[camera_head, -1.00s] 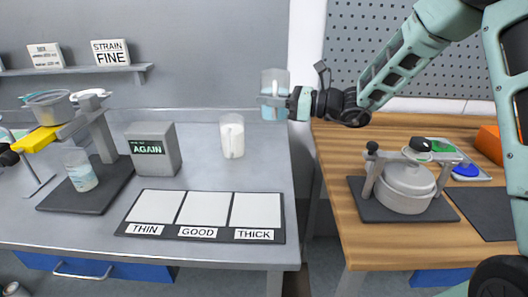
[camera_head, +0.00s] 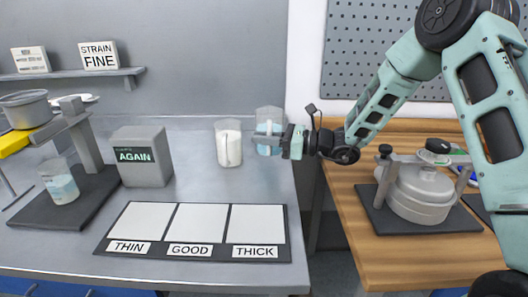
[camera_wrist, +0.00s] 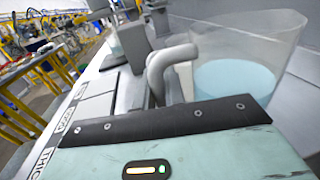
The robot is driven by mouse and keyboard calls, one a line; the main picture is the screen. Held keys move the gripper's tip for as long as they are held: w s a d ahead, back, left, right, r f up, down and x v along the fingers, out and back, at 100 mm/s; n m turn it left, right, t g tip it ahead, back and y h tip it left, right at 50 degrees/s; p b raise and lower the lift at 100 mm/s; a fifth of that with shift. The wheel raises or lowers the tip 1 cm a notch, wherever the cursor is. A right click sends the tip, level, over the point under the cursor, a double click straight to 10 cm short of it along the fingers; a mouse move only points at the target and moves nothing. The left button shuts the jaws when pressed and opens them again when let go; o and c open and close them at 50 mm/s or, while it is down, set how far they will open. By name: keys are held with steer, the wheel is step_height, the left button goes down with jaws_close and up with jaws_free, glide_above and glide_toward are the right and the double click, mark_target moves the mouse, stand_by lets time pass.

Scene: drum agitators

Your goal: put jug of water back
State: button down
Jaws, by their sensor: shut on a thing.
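The jug of water (camera_head: 268,124) is clear with pale blue water in it. It is upright at the right end of the grey bench, just right of a jug of white liquid (camera_head: 228,145). My gripper (camera_head: 276,141) comes from the right and is shut on the jug of water. In the wrist view the jug of water (camera_wrist: 240,75) fills the upper right, with a bent grey handle or finger piece beside it. I cannot tell whether its base touches the bench.
A board with THIN, GOOD and THICK panels (camera_head: 198,225) lies in front. A grey AGAIN box (camera_head: 142,157) stands left, beside a strainer stand with a beaker (camera_head: 60,182). A wooden bench (camera_head: 385,250) with a lidded pot (camera_head: 420,190) is at right.

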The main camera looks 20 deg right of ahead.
steer(key=shift+f, duration=1.9)
steer(key=c, duration=1.5)
jaws_free()
steer(key=shift+f, duration=0.15)
steer(key=shift+r, duration=0.2)
steer(key=p+v, duration=0.1)
steer(key=v, duration=0.6)
steer(key=shift+s+d, duration=0.15)
steer(key=shift+d, duration=0.05)
